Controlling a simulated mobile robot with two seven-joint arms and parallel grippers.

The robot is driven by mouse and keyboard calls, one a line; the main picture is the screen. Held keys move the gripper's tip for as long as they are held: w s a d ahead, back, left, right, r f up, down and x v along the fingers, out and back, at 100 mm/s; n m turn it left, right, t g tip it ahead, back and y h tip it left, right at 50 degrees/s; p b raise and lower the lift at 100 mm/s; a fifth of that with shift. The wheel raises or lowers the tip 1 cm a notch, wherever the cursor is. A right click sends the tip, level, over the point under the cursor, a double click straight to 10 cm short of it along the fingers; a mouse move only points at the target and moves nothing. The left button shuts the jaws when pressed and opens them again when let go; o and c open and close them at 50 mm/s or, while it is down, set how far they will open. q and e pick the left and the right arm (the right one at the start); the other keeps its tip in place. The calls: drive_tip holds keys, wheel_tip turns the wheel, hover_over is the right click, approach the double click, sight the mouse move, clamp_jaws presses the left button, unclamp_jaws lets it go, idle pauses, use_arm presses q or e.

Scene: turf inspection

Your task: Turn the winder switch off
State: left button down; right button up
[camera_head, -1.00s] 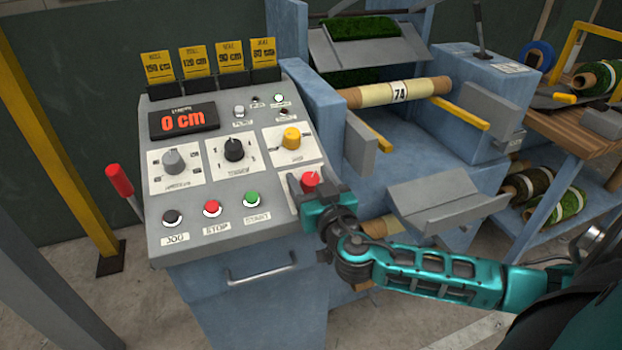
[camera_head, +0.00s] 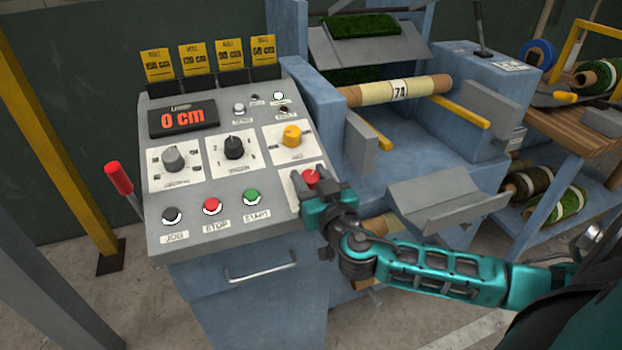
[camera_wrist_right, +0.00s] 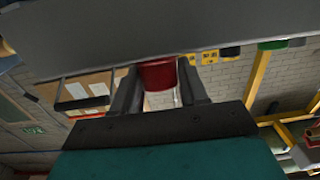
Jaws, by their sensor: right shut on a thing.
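The sloped grey control panel (camera_head: 205,245) stands at left centre in the head view. A red knob (camera_head: 311,177) sits on a white plate at its lower right corner. My right gripper (camera_head: 308,190) is at this knob. In the right wrist view, the red knob (camera_wrist_right: 158,75) sits between the two dark fingers (camera_wrist_right: 158,90), which are shut on it. The knob's pointer and its plate's lettering are largely hidden by the gripper. I cannot read which labelled control is the winder switch. My left gripper is not in view.
A grey knob (camera_head: 174,158), a black knob (camera_head: 234,147) and a yellow knob (camera_head: 291,136) are close by on the panel. The black, red (camera_head: 212,206) and green (camera_head: 251,196) buttons line its lower edge. The display (camera_head: 183,117) reads 0 cm. A grey tray (camera_head: 448,200) is to the right.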

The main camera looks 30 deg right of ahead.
drive_tip(key=n+y+b, duration=0.2)
drive_tip(key=n+y, duration=0.1)
drive_tip(key=shift+d+f+b, duration=0.1)
drive_tip(key=shift+f+b, duration=0.1)
drive_tip(key=shift+b, duration=0.1)
drive_tip(key=shift+n+y, duration=0.6)
drive_tip(key=shift+y, duration=0.3)
drive_tip(key=shift+d+r+n+y+b, duration=0.15)
drive_tip(key=shift+n+y+b, duration=0.3)
drive_tip(key=shift+n+y, duration=0.75)
drive_tip(key=n+g+y, duration=0.1)
drive_tip(key=n+y+p, duration=0.1)
drive_tip(key=n+y, duration=0.1)
drive_tip(key=shift+r+g+y, duration=0.3)
drive_tip(key=shift+g, duration=0.1)
drive_tip(key=n+g+y+p, duration=0.1)
drive_tip(key=n+g+y, duration=0.2)
drive_tip(key=n, duration=0.1)
drive_tip(key=shift+w+r+p, duration=0.1)
drive_tip(key=shift+w+p, duration=0.05)
drive_tip(key=shift+p, duration=0.2)
drive_tip(key=n+g+y, duration=0.2)
drive_tip(key=n+g, duration=0.2)
drive_tip(key=shift+y, duration=0.3)
drive_tip(key=shift+c, duration=0.2)
drive_tip(key=shift+f+n+g+y+p, duration=0.2)
drive_tip(key=shift+n+g+y+p, duration=0.15)
drive_tip(key=shift+n+g, duration=1.25)
drive_tip(key=shift+g, duration=0.4)
drive_tip(key=shift+f, duration=0.1)
